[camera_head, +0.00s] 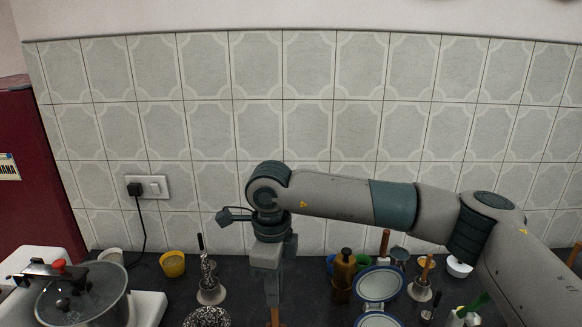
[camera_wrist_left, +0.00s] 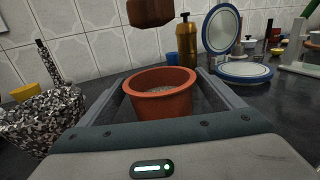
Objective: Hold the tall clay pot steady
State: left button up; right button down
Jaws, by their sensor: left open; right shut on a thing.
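A terracotta clay pot (camera_wrist_left: 160,108) stands upright in the left wrist view, with grey, grainy stuff inside. My left gripper (camera_wrist_left: 160,80) is open, one finger on each side of the pot; I cannot tell whether either finger touches it. My right gripper (camera_head: 273,298) points down at the bottom of the head view, shut on a thin brown handle (camera_head: 275,317). A dark brown wooden block (camera_wrist_left: 150,12) hangs above and behind the pot in the left wrist view; it may be the end of the held thing. The pot and left gripper do not show in the head view.
A speckled vessel (camera_wrist_left: 48,118) stands left of the pot. A brown bottle (camera_wrist_left: 187,45) and a blue-rimmed white dish (camera_wrist_left: 240,70) stand behind and right. A lidded steel pot (camera_head: 85,297) is at far left, near a yellow cup (camera_head: 173,264). The tiled wall closes the back.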

pick_arm(q)
jog(key=shift+s, duration=0.1)
jog(key=v, duration=1.1)
jog(key=shift+s+a+r, duration=0.15)
jog(key=shift+s, duration=0.2)
jog(key=shift+s, duration=0.15)
